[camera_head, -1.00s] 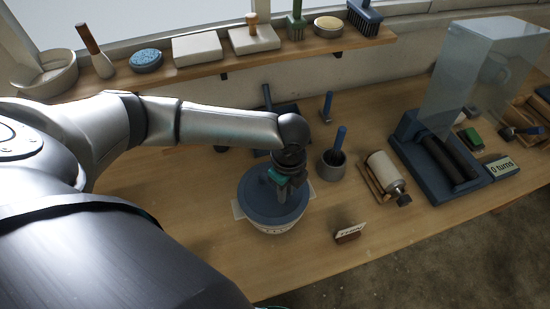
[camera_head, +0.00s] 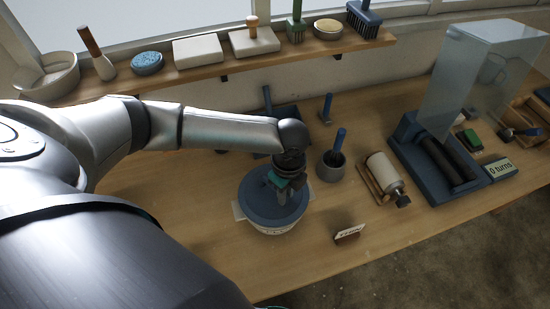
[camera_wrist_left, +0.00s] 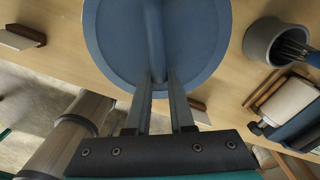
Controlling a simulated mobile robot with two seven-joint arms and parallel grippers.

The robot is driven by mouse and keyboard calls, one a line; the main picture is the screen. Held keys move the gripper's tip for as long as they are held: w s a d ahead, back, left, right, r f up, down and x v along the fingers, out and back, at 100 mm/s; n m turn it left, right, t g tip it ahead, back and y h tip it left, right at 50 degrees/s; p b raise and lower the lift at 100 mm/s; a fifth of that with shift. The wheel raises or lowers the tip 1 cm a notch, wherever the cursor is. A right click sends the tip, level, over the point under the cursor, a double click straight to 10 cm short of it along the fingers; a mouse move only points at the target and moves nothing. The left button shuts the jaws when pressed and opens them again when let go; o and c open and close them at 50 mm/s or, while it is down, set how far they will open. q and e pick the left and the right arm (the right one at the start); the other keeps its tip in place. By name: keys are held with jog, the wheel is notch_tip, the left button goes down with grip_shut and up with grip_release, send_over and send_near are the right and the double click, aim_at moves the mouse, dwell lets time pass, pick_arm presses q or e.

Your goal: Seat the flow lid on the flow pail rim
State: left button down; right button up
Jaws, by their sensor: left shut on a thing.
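The blue round flow lid (camera_head: 258,203) lies over the white flow pail (camera_head: 272,230), covering its top. I cannot tell whether the lid touches the rim all round. In the left wrist view the lid (camera_wrist_left: 195,40) fills the upper middle, with a raised bar handle across it. My left gripper (camera_head: 282,195) points down at the lid. Its fingers (camera_wrist_left: 160,84) are shut on the lid's handle. The pail's rim is hidden under the lid. My right gripper is not in view.
A grey pot (camera_head: 331,166) with a blue-handled tool stands close to the right of the pail. A small sign (camera_head: 349,233) stands at the front. A roller (camera_head: 384,172) and a blue machine (camera_head: 440,160) are farther right. A shelf (camera_head: 220,66) runs behind.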

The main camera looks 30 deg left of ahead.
pick_arm(q)
jog(key=shift+f, duration=0.25)
dwell(0.4)
jog(key=shift+p, duration=0.4)
jog(key=c, duration=0.9)
grip_release()
jog(key=shift+c, duration=0.2)
jog(key=shift+r, duration=0.2)
jog(key=shift+r+p, duration=1.6)
jog(key=shift+p, duration=0.55)
